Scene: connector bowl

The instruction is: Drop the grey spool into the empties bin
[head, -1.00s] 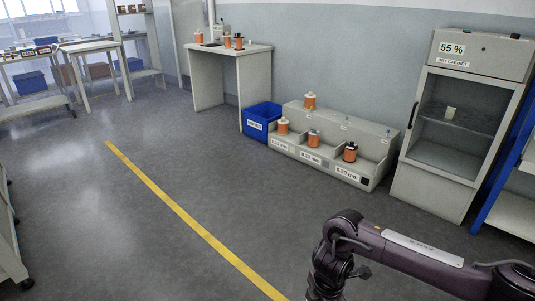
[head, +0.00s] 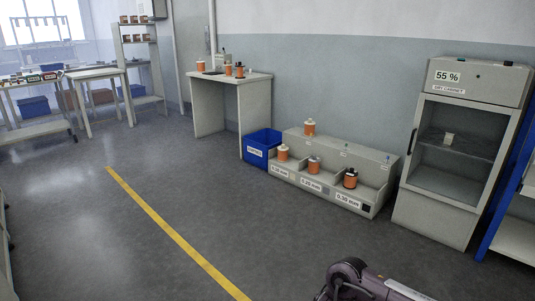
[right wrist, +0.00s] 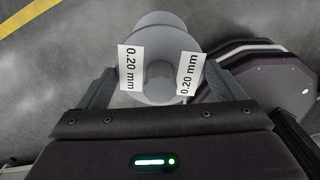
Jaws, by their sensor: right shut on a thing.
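The grey spool (right wrist: 155,28) shows in the right wrist view between the fingers of my right gripper (right wrist: 162,82). The gripper is shut on it. Two white labels reading "0.20 mm" show at the spool. The part of the spool toward the palm is partly hidden. The blue empties bin (head: 255,153) stands on the floor in the head view, left of the spool rack, well away from my arm. Its front carries a white label, and its inside is hard to make out. My left gripper is in neither view.
A grey rack (head: 340,190) with several orange spools stands right of the bin. A table (head: 230,77) with orange spools stands behind it. A dry cabinet (head: 455,150) is at the right. Open floor (head: 110,230) with a yellow line (head: 175,235) lies in front.

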